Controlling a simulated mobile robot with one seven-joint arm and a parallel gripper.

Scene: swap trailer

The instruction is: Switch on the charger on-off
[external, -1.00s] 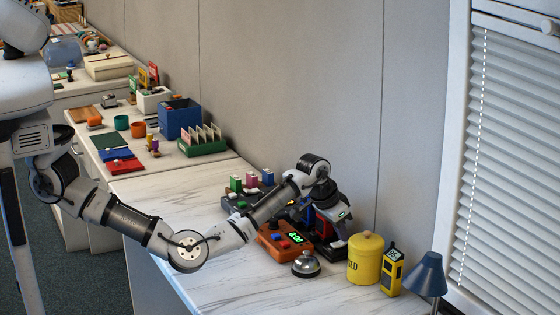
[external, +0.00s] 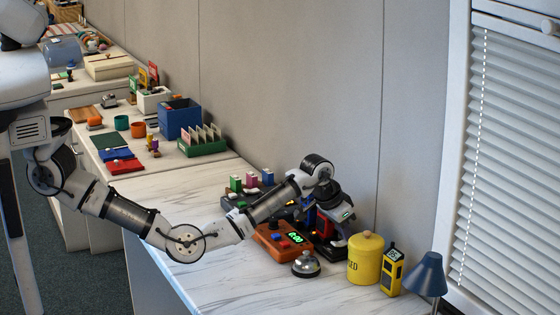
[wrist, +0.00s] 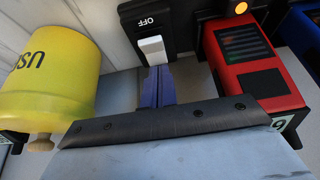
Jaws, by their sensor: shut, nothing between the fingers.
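The charger's on-off switch is a white rocker (wrist: 152,47) on a black panel (wrist: 136,12) marked OFF in the wrist view. My gripper (wrist: 157,72) is shut and empty, its blue-purple fingertips right at the rocker's near edge; I cannot tell whether they touch it. Beside the panel is a red block with a dark grille (wrist: 238,45), apparently a battery, with a lit orange lamp (wrist: 241,8) above it. In the external view the black and red charger (external: 325,228) stands against the wall, partly hidden by my arm and wrist.
A yellow canister (external: 365,262) stands close by, also near my fingers in the wrist view (wrist: 45,75). A call bell (external: 306,265), an orange box with a green display (external: 283,240) and a yellow meter (external: 392,272) crowd the area. The counter's front left is clear.

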